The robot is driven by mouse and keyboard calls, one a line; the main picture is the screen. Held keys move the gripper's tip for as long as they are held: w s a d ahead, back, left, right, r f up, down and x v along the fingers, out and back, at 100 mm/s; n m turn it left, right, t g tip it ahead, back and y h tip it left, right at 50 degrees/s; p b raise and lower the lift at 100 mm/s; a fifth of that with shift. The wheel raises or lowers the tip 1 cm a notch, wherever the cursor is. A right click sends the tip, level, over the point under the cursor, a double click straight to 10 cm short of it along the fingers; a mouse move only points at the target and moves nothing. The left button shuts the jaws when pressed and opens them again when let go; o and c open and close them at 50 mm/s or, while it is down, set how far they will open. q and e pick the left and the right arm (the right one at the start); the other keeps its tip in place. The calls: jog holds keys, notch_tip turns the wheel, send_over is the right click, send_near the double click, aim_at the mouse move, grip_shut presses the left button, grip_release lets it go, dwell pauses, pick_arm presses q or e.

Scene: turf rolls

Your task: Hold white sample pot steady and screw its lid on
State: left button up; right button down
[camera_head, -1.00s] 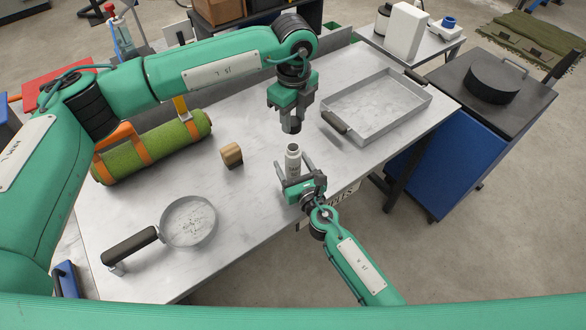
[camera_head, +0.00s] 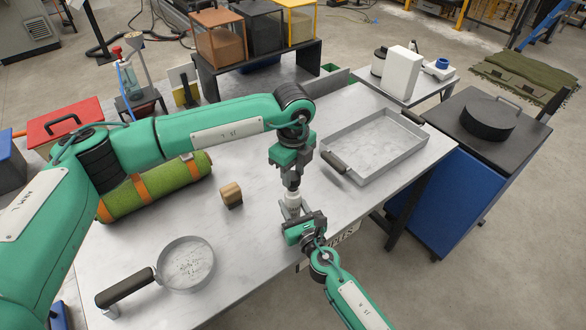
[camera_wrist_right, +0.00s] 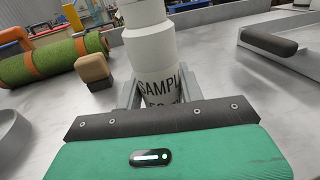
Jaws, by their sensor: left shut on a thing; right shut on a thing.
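The white sample pot (camera_head: 293,200) stands upright near the table's front edge. In the right wrist view the pot (camera_wrist_right: 152,50) shows black lettering, partly hidden by my gripper. My right gripper (camera_head: 295,208) is shut on the pot's body, one finger on each side; it also shows in the right wrist view (camera_wrist_right: 158,98).
On the metal table (camera_head: 240,235) lie a green turf roll (camera_head: 160,187) with orange straps, a wooden block (camera_head: 231,195), a round pan (camera_head: 186,263) and a rectangular tray (camera_head: 375,145) with dark handles. Bare tabletop surrounds the pot on the left.

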pick_arm(q)
jog(key=shift+f, duration=0.25)
dwell(0.3)
jog(key=shift+f, duration=0.8)
jog(key=shift+f, duration=0.6)
